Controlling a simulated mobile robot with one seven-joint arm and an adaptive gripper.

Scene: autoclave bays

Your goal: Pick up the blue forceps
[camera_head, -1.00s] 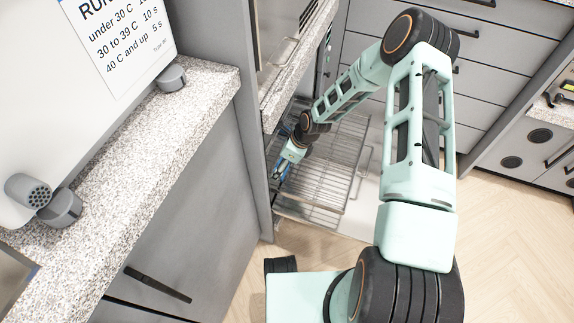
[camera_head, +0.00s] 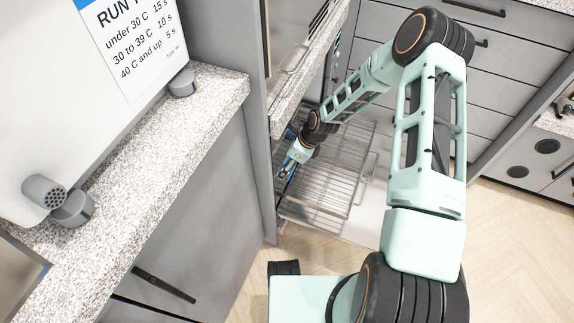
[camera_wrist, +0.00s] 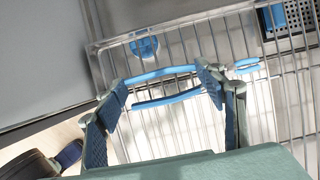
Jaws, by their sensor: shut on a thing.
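The blue forceps (camera_wrist: 168,98) show in the wrist view as two slim blue strips lying crosswise between the fingers of my gripper (camera_wrist: 162,84), with a blue end reaching past the right finger. My gripper is shut on the forceps, with its finger pads still well apart. Wire bars show below the forceps; I cannot tell whether they touch. In the head view my gripper (camera_head: 287,168) is small, at the left side of the wire rack (camera_head: 318,207), and the forceps cannot be made out clearly there.
A blue round thing (camera_wrist: 144,47) and a dark perforated tray with a blue part (camera_wrist: 292,17) show near the rack. A grey cabinet wall stands close on the left. A speckled counter (camera_head: 150,150) and drawers (camera_head: 350,30) surround the bay. Wooden floor is open at lower right.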

